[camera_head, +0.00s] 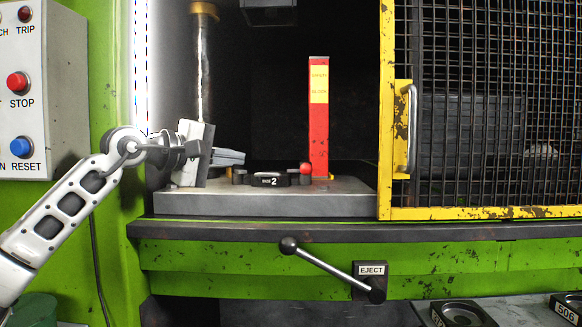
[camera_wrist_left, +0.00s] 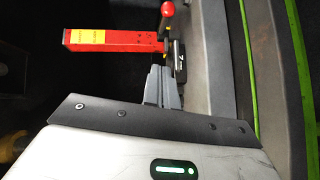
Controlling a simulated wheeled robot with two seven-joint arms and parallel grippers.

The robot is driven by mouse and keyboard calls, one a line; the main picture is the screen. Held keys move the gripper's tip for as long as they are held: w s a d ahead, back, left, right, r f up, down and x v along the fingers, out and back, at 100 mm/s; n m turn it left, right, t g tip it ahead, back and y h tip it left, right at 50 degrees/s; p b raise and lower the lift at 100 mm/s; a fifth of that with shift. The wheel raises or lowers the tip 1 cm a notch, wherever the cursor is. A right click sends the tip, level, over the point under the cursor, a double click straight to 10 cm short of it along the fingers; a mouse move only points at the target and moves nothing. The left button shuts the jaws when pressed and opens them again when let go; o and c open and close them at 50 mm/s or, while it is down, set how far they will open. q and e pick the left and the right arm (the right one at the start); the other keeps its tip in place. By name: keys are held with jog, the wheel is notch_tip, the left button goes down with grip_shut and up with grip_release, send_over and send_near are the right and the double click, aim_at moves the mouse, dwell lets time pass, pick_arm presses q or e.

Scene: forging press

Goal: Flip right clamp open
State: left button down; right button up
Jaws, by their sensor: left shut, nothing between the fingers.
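The right clamp shows as a red ball knob (camera_head: 306,168) at the right end of the dark die (camera_head: 270,180) marked 2, on the press bed. In the left wrist view the red knob (camera_wrist_left: 167,9) is at the top, beyond the die (camera_wrist_left: 180,62). My left gripper (camera_head: 243,157) is shut and empty, just above and left of the die in the head view. In the wrist view its fingertips (camera_wrist_left: 161,72) are beside the die; contact cannot be told. The clamp's lower parts are too small to make out. My right gripper is not in view.
A red safety block (camera_head: 318,130) stands upright behind the right clamp. A yellow-framed mesh guard (camera_head: 386,150) is on the right. A metal column (camera_head: 201,70) rises behind my left gripper. The eject lever (camera_head: 325,265) is below the grey bed (camera_head: 270,202).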

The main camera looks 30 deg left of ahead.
pick_arm(q)
jog(key=shift+w, duration=0.15)
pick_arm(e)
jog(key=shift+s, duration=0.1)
